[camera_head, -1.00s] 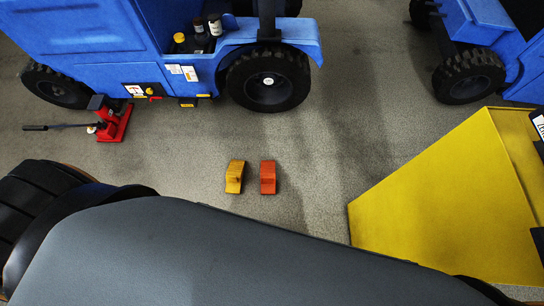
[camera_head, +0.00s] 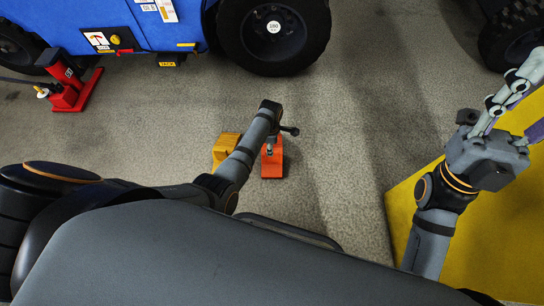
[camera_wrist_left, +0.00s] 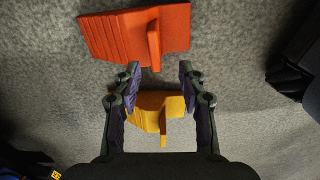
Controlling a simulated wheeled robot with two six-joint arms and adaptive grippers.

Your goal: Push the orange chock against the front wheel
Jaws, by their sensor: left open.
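The orange chock (camera_head: 272,163) lies on the floor, partly behind my left arm in the head view. In the left wrist view the orange chock (camera_wrist_left: 120,35) shows its ridged slope and raised handle, just beyond my left fingertips. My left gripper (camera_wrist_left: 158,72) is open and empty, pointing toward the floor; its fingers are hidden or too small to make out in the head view. The blue vehicle's front wheel (camera_head: 272,35) stands at the top of the head view, apart from the chock. My right gripper (camera_head: 520,100) is open and empty at the right edge.
A yellow chock (camera_head: 224,150) lies left of the orange one; in the left wrist view the yellow chock (camera_wrist_left: 160,108) appears between my fingers. A red jack (camera_head: 72,85) stands at left. A yellow block (camera_head: 400,215) is at right. Floor between chocks and wheel is clear.

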